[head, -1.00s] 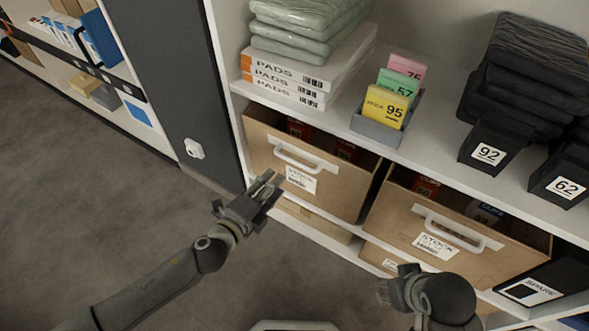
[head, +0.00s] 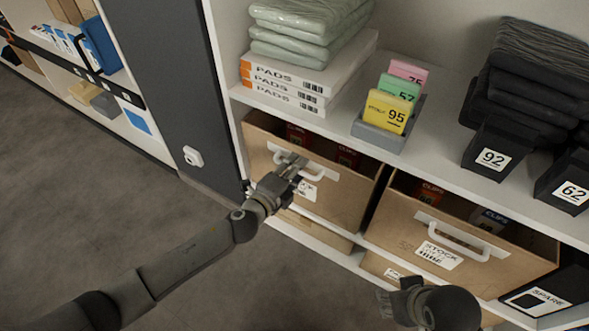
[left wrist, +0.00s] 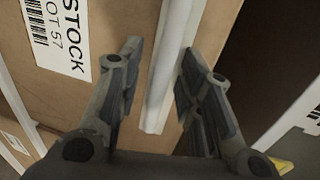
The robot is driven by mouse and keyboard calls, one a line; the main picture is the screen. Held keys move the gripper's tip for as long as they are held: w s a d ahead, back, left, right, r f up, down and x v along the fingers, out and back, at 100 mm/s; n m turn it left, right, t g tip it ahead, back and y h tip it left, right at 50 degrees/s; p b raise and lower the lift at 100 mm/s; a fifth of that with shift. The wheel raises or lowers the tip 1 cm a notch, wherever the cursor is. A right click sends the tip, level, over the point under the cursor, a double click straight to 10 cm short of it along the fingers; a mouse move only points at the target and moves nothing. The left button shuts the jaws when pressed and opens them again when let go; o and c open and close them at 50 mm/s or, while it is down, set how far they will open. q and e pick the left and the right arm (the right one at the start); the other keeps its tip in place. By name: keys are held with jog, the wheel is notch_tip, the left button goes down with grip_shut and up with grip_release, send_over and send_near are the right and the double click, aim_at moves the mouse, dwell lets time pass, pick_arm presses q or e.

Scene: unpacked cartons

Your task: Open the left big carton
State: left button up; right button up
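The left big carton (head: 343,196) is a brown drawer-like box on the shelf below the counter, with a white bar handle and a stock label on its front. My left gripper (head: 296,162) is at this handle, covering part of it and of the label. In the left wrist view, the white handle (left wrist: 168,75) runs between the two fingers of the left gripper (left wrist: 162,62). The fingers are apart with gaps beside the bar. The label (left wrist: 62,35) shows at upper left there. My right gripper (head: 395,300) is low in front of the right carton; its fingers are unclear.
A second big carton (head: 455,240) with a white handle stands to the right. Flatter cartons (head: 318,230) lie beneath. The shelf above holds PADS boxes (head: 300,80), a grey card tray (head: 378,133) and black bins (head: 492,150). The floor (head: 90,190) at left is clear.

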pick_arm(q)
grip_shut()
jog(key=shift+s, duration=0.15)
dwell(0.4)
